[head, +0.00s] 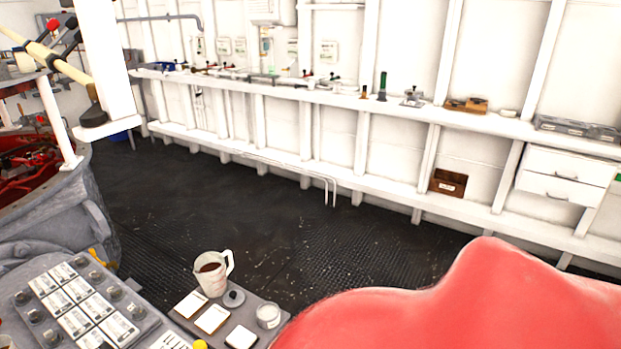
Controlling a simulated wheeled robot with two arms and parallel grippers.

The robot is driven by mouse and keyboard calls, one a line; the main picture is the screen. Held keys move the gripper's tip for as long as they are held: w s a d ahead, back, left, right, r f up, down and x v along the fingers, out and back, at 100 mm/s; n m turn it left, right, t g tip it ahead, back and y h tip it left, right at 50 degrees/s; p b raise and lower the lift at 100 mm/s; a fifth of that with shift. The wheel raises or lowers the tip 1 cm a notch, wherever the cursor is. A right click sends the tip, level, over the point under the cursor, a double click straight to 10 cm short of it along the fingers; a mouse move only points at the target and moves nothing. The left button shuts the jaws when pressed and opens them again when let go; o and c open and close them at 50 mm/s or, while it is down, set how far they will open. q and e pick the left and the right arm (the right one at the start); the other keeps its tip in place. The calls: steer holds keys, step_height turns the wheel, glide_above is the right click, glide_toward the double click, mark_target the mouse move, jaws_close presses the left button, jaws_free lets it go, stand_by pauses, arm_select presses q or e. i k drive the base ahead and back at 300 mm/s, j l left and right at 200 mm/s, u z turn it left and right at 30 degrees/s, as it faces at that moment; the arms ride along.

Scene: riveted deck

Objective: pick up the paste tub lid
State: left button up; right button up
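A small dark round disc with a raised knob (234,298) lies on a grey tray (262,340) at the bottom of the head view. It looks like a lid, but it is too small to tell for certain that it is the paste tub lid. A small round whitish tub (268,315) stands to its right, apart from it. A jug with brown contents (211,280) stands just behind and left of the disc. Neither of my grippers is in view.
White square tiles or cards (212,319) lie near the disc. A panel with knobs and labels (80,305) is at the lower left. A large red surface (470,310) covers the lower right. A long shelf (330,97) lines the far wall; dark floor (290,220) between is clear.

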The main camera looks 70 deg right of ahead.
mark_target(234, 299)
steer(key=z, duration=1.7)
